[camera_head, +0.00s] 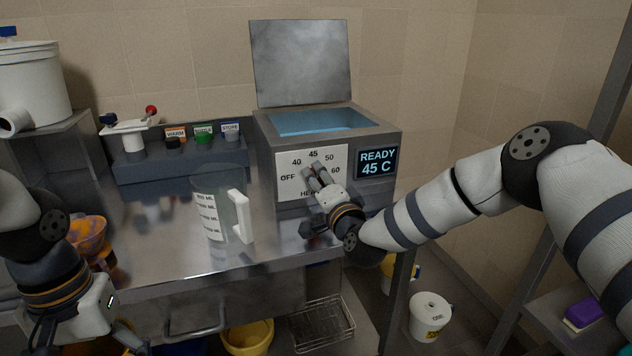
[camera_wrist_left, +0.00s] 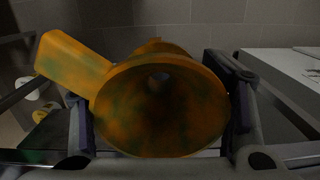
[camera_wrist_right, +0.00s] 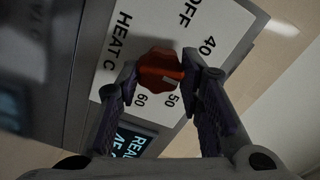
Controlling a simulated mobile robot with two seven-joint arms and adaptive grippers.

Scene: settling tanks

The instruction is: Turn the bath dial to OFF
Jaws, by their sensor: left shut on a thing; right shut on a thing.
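The bath dial is a red knob (camera_wrist_right: 160,68) on a white panel (camera_head: 287,162) marked OFF, 40, 45, 50, 60, on the front of the bath (camera_head: 386,140). My right gripper (camera_head: 308,172) is shut on the dial, one finger on each side; the fingers hide it in the head view. A pale mark shows on the knob's 50 side in the right wrist view; its exact setting is hard to tell. The display (camera_head: 377,162) reads READY 45 C. My left gripper (camera_wrist_left: 163,105) is shut on a stained orange funnel (camera_wrist_left: 160,110) with a handle.
A clear measuring jug (camera_head: 215,205) stands on the metal bench (camera_head: 170,250), left of my right gripper. The bath lid (camera_head: 301,62) is open. A rack with coloured labels (camera_head: 203,133) is at the back. A white tub (camera_head: 429,315) is on the floor.

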